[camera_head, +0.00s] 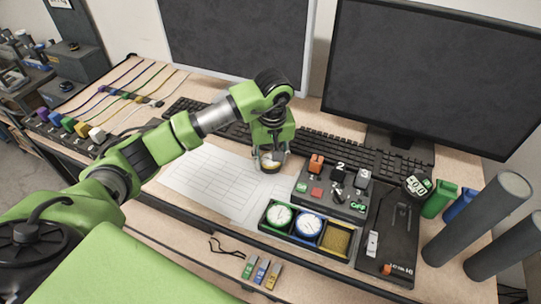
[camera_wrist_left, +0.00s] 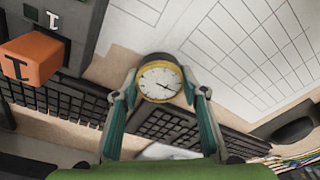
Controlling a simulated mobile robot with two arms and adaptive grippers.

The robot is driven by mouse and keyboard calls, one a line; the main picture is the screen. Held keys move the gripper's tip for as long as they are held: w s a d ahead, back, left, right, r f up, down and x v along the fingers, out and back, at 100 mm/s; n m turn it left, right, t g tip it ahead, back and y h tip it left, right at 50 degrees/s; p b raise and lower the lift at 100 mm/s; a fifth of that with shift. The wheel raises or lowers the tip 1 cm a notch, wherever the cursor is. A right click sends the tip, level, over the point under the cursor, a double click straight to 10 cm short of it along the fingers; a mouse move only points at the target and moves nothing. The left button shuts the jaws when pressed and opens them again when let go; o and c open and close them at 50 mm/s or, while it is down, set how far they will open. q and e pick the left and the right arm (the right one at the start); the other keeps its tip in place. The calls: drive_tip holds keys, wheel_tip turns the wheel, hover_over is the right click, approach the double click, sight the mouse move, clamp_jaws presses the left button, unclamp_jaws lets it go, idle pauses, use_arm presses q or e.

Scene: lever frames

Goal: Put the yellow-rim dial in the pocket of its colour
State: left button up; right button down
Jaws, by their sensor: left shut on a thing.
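The yellow-rim dial (camera_wrist_left: 160,80) has a white face with dark hands. My left gripper (camera_head: 269,165) is shut on it, one finger on each side, as the left wrist view shows. In the head view the dial (camera_head: 270,161) is between the fingers, beside the white paper and left of the lever box. The pocket tray (camera_head: 263,228) lies at the front, right of the paper. Its left pocket holds a green-rim dial (camera_head: 280,217), its middle pocket a blue-rim dial (camera_head: 308,226). The yellow pocket (camera_head: 337,239) at its right is empty. My right gripper is out of view.
The lever box (camera_head: 330,190) with an orange lever block (camera_head: 316,163) stands behind the tray. A dark device (camera_head: 392,238) and grey cylinders (camera_head: 478,218) stand to the right. A keyboard (camera_head: 330,150) and monitors lie behind. Printed paper (camera_head: 212,182) lies flat left of the tray.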

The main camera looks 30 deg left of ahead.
use_arm(q)
drive_tip(key=shift+f, duration=0.25)
drive_tip(key=shift+f, duration=0.2)
drive_tip(key=o, duration=1.2)
drive_tip(key=shift+r, duration=0.15)
